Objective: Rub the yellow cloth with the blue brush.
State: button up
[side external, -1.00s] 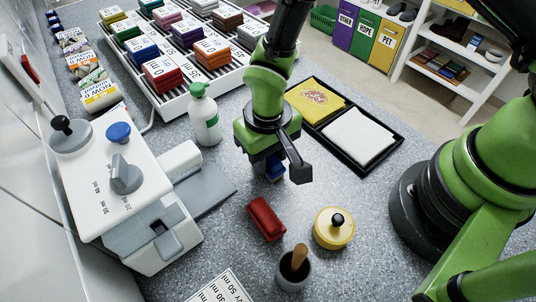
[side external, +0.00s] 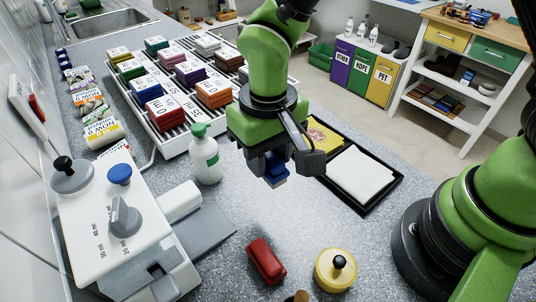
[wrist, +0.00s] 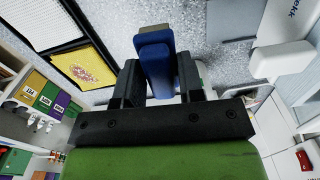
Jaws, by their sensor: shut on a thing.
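My gripper (side external: 272,165) is shut on the blue brush (side external: 277,180) and holds it above the counter, left of the black tray (side external: 392,185). In the wrist view the brush (wrist: 157,60) sits between the two dark fingers (wrist: 160,88), with a tan edge at its far end. The yellow cloth (side external: 323,138) lies flat in the back part of the tray, partly hidden by my wrist. The yellow cloth (wrist: 85,68) also shows in the wrist view, with a reddish stain at its middle. The brush is apart from the cloth.
A white cloth (side external: 360,173) fills the tray's front part. A green-capped bottle (side external: 205,158) stands left of my gripper. A red block (side external: 265,262) and a yellow round lidded thing (side external: 336,270) are in front. A white rack (side external: 175,130) of colored packs stands behind.

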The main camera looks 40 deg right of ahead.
jog(key=shift+c, duration=0.5)
jog(key=w+d+m, duration=0.3)
jog(key=d+m, duration=0.2)
jog(key=d, duration=0.5)
jog(key=m, duration=0.4)
send_near(325, 143)
jog(key=shift+f, duration=1.95)
notch_tip(325, 143, down, 2)
jog(key=shift+f, duration=0.1)
jog(key=shift+w, duration=0.8)
jog(key=shift+c, duration=0.4)
jog(key=shift+w, duration=2.9)
jog(key=shift+s, duration=3.6)
jog(key=shift+s+r, duration=0.15)
jog(key=shift+r, duration=0.05)
notch_tip(325, 143, up, 8)
jog(key=shift+f, duration=0.25)
